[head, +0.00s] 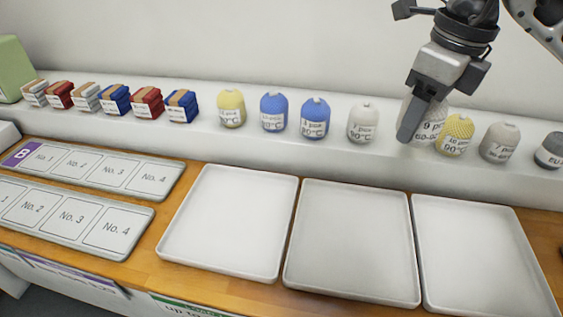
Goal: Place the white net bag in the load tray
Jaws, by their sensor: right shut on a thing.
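My right gripper (418,112) reaches down from the upper right to the back ledge. It is shut on a white bag (431,131) whose label reads "9 pcs". One finger covers the bag's left side; the other finger is hidden. The bag appears to be at its place in the row, and I cannot tell whether it still touches the ledge. Another whitish bag (363,122) stands to its left. Three empty pale trays lie in front: left (228,222), middle (350,240) and right (480,255). No visible marking tells which is the load tray. My left gripper is not in view.
A yellow bag (455,135) stands close right of the held bag, then a grey bag (499,143). Blue bags (315,118), another yellow bag (231,109) and folded bundles (148,103) line the ledge. Numbered boards (100,170) lie at left.

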